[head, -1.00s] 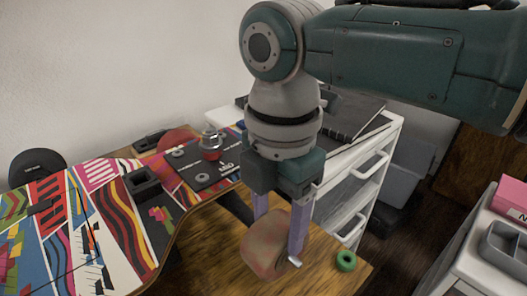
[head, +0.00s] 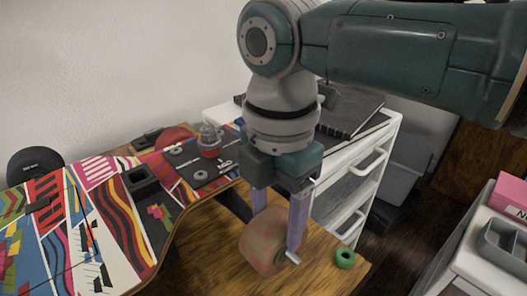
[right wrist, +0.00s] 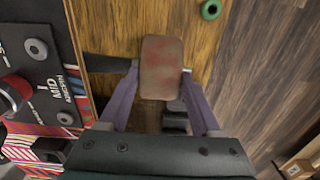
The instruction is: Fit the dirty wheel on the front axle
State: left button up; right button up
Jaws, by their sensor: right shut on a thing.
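The dirty wheel (head: 262,243), reddish-brown and stained, is between the two purple fingers of my right gripper (head: 278,224), which is shut on it. It is over the wooden table near the front edge; I cannot tell if it touches the wood. In the right wrist view the wheel (right wrist: 161,66) shows side-on between the fingers. I cannot make out the front axle clearly. My left gripper is not in view.
A green ring (head: 345,258) lies near the table's (head: 322,278) right corner. A black wheel (head: 36,165) stands at the far left. A white drawer cabinet (head: 345,196) is behind the table. A grey tray (head: 505,245) and pink box (head: 510,196) are at the right.

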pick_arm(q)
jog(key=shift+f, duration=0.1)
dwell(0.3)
pick_arm(e)
jog(key=o, duration=1.5)
jog(key=shift+f, duration=0.1)
jog(key=c, duration=0.3)
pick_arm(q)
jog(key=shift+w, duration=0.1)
pick_arm(e)
jog(key=shift+w+r+p, duration=0.2)
jog(key=shift+r+p, duration=0.75)
jog(key=shift+r, duration=0.15)
notch_tip(320, 180, up, 6)
jog(key=p, duration=0.5)
jog(key=shift+f+p, duration=0.15)
jog(key=shift+p, duration=0.25)
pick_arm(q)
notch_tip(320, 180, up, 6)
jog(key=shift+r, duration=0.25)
